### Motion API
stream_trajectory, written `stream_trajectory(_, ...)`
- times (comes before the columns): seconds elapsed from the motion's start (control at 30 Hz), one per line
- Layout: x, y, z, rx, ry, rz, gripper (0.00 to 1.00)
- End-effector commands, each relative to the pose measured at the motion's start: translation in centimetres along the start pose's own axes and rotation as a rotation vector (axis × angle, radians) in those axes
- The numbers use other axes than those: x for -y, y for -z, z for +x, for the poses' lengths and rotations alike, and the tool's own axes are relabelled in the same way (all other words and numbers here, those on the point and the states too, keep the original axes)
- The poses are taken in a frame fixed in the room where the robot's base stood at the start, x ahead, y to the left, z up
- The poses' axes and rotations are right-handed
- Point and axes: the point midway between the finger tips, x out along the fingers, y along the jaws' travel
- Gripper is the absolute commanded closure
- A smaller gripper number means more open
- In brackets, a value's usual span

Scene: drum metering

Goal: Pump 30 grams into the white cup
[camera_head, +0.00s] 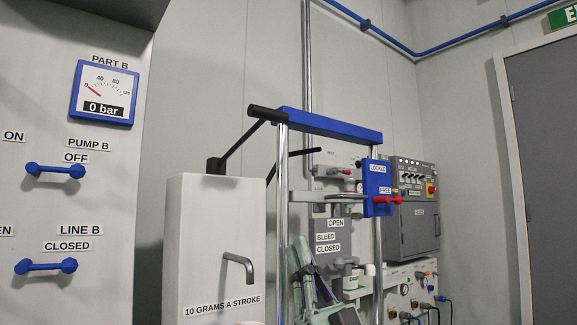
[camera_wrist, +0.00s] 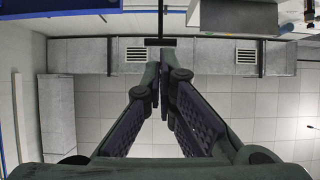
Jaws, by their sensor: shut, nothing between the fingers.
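The white dispensing pump (camera_head: 214,240) stands left of centre in the head view, labelled "10 GRAMS A STROKE". Its black lever (camera_head: 240,139) rises from the top and slants up to the right, ending in a black grip. A grey bent spout (camera_head: 239,263) is on its front. A pale rounded edge (camera_head: 250,322) below the spout may be the white cup; the rest is cut off. My gripper (camera_head: 302,245) is right of the pump, fingers pointing up, below the lever. It is shut and empty; in the wrist view its fingertips (camera_wrist: 165,72) come together.
A chrome frame with a blue top bar (camera_head: 330,124) stands right of the pump, close to my gripper. A blue latch block (camera_head: 377,187) with a red handle is on it. A wall panel (camera_head: 85,175) with blue handles and a 0 bar gauge is at left. Grey equipment stands behind.

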Motion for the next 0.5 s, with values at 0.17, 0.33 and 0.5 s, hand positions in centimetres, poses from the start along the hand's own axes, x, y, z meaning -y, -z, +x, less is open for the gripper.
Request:
stream_trajectory(0.17, -0.2, 1.1, 2.9, 0.050, 0.011, -0.003, 1.00)
stream_trajectory(0.33, -0.8, 3.4, 9.1, 0.195, 0.032, -0.003, 1.00)
stream_trajectory(0.5, -1.2, 6.1, 15.0, 0.374, 0.042, 0.001, 1.00)
